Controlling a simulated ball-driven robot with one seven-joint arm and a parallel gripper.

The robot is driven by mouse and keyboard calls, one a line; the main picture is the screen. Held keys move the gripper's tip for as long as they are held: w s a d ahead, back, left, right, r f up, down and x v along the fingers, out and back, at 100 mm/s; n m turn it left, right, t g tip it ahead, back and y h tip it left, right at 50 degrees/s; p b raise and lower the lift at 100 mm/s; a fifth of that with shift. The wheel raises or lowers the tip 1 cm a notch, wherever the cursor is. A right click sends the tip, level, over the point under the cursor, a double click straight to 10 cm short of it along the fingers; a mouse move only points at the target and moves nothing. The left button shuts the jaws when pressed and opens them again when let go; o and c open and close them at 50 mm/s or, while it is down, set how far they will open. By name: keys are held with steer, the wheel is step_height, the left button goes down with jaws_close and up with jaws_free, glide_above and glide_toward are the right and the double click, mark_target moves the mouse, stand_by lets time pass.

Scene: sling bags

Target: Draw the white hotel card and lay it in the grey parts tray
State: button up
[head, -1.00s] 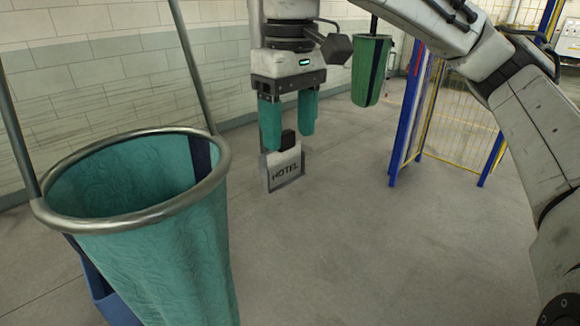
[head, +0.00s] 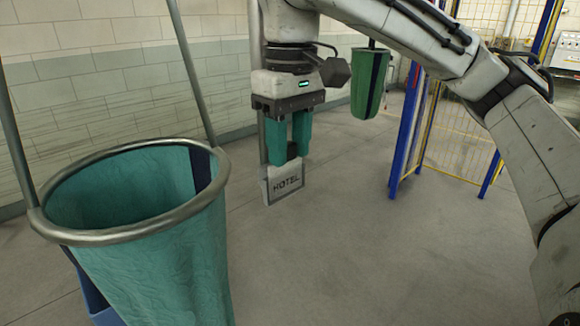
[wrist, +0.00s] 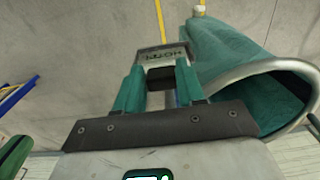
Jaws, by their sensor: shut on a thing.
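The white hotel card (head: 284,185), marked HOTEL, is upright below my gripper (head: 290,154). A small black block at its top sits between my fingertips. My gripper points down and its green fingers are shut on the card by this block. In the wrist view the card (wrist: 164,54) lies beyond the fingertips (wrist: 161,84), its lettering upside down. I cannot tell whether anything under the card supports it. The grey parts tray is not in view.
A large green sling bag (head: 150,255) with a metal rim stands at the near left, its mouth open. A smaller green bag (head: 369,84) hangs behind. A blue-posted yellow mesh fence (head: 455,130) stands at the right. The floor at centre right is clear.

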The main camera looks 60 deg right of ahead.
steer(key=shift+w+d+f, duration=0.1)
steer(key=shift+f, duration=0.1)
steer(key=shift+c, duration=0.3)
steer(key=shift+w+r+p, duration=0.1)
steer(key=shift+r+p, duration=3.7)
